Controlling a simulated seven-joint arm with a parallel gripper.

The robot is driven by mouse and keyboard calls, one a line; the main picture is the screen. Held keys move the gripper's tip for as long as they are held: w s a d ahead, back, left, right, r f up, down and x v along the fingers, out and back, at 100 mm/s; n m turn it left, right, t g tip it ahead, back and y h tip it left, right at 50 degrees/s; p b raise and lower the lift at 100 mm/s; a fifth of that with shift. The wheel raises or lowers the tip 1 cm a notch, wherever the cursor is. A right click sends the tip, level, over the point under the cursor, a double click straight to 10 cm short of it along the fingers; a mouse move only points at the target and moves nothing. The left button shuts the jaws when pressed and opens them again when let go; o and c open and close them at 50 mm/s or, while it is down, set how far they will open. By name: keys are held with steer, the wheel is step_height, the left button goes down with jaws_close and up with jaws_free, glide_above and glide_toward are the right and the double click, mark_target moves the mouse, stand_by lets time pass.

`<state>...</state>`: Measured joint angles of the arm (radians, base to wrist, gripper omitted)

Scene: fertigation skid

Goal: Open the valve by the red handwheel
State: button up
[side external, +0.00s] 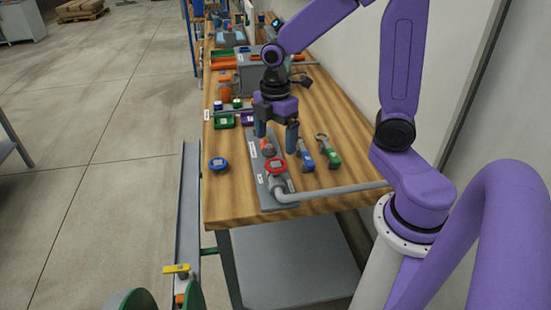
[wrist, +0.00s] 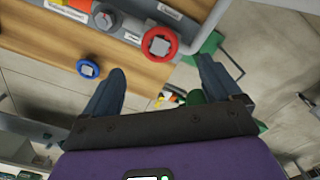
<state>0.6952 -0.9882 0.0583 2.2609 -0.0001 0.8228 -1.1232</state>
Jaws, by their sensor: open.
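The red handwheel (side external: 275,167) sits on a valve on a grey panel (side external: 268,192) near the bench's front end. In the wrist view the red handwheel (wrist: 160,44) shows as a red ring with a pale square centre. It lies in line with the gap between my fingers, just past the tips. My gripper (side external: 276,138) points down above the panel, with its fingers apart and nothing between them. In the wrist view my gripper (wrist: 160,70) shows both dark fingers spread. They look clear of the wheel; the exact height is unclear.
A blue handwheel (side external: 219,164) lies left of the panel. A grey pipe (side external: 335,192) runs right from the valve. Blue and green-handled tools (side external: 328,150) lie right of the panel.

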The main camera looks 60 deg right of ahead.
mark_target(276, 164)
step_height(276, 164, down, 8)
steer(key=shift+r, duration=0.2)
stand_by(0.3)
steer(key=c, duration=1.1)
steer(key=n, duration=0.4)
steer(key=shift+n, duration=0.4)
steer(key=shift+c, duration=0.2)
steer(key=shift+n, duration=0.8)
steer(key=shift+d+n, duration=0.1)
steer(key=shift+n, duration=1)
steer(key=n, duration=0.4)
